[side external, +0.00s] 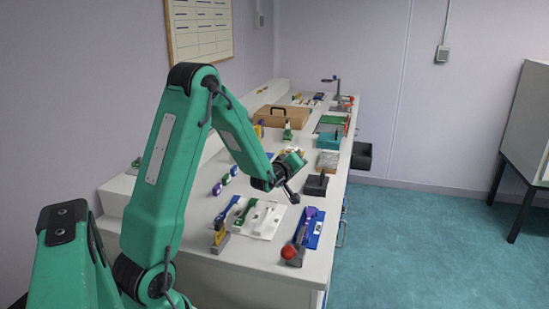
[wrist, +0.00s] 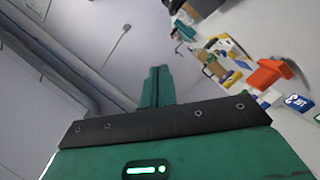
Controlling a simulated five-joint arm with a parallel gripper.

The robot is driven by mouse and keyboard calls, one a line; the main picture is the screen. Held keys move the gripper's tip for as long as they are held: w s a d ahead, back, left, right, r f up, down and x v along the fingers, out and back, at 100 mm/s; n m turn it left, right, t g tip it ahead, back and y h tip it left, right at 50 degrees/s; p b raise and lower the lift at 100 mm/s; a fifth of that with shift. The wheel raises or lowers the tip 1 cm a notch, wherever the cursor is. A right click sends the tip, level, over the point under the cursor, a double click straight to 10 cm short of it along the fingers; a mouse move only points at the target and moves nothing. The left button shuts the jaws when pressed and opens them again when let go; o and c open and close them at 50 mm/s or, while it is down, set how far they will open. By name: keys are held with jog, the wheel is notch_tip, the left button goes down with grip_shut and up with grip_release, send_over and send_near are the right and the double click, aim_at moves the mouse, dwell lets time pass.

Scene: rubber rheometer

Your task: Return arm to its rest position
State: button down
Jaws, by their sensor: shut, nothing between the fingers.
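My arm is green and bent over the near end of a long white bench (side external: 262,268) in the side view. My gripper (side external: 292,194) hangs in the air above the bench at the arm's end, clear of the objects below it. In the wrist view the green fingers of my gripper (wrist: 157,76) are together with nothing between them. They point toward blank pale surfaces, and the bench objects lie off to the right.
Near my gripper are a blue tray (side external: 311,228), a red ball (side external: 288,251), a white sheet (side external: 262,221) with tools and a dark block (side external: 316,184). A cardboard box (side external: 283,116) stands farther back. Open floor (side external: 420,240) lies right of the bench.

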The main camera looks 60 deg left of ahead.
jog(key=s+d+r+m+g+h, duration=0.2)
jog(key=s+d+r+m+h, duration=0.15)
jog(key=d, duration=0.45)
jog(key=s+d+r+m+g+h, duration=0.2)
jog(key=s+d+r+m, duration=0.25)
jog(key=d, duration=0.35)
jog(key=s+d+m+g+h, duration=0.1)
jog(key=s+d+m, duration=0.3)
jog(key=s, duration=0.5)
jog(key=s+d+m+g+h, duration=0.1)
jog(key=s+d+m+g, duration=0.2)
jog(key=s+d, duration=0.3)
jog(key=s+m, duration=0.1)
jog(key=s, duration=0.3)
jog(key=shift+d+f+g, duration=0.25)
jog(key=shift+d+g, duration=0.05)
jog(key=shift+d, duration=0.1)
